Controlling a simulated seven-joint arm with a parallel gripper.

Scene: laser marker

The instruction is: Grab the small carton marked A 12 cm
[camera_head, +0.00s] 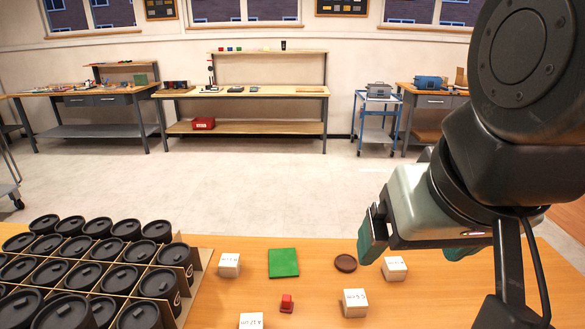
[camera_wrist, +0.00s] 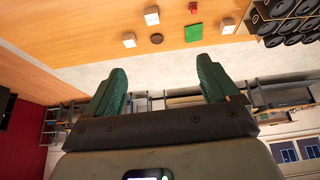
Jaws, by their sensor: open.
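Several small white cartons stand on the wooden table. The near carton (camera_head: 251,321), cut by the bottom edge of the head view, has a label that appears to read A 12 cm; I do not see it in the wrist view. Another carton (camera_head: 229,265) stands farther back on the left, also in the wrist view (camera_wrist: 228,26). A third (camera_head: 355,303) is right of the middle, and one more (camera_head: 394,268) is near my gripper; their labels are hard to read. My gripper (camera_head: 415,250) has green fingers, spread apart and empty in the wrist view (camera_wrist: 161,66).
A green square (camera_head: 283,263), a small red object (camera_head: 287,303) and a brown disc (camera_head: 345,263) lie among the cartons. A divided crate (camera_head: 202,262) of black lidded cups fills the table's left. Bare wood lies between the small objects. Workbenches (camera_head: 245,92) stand far behind.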

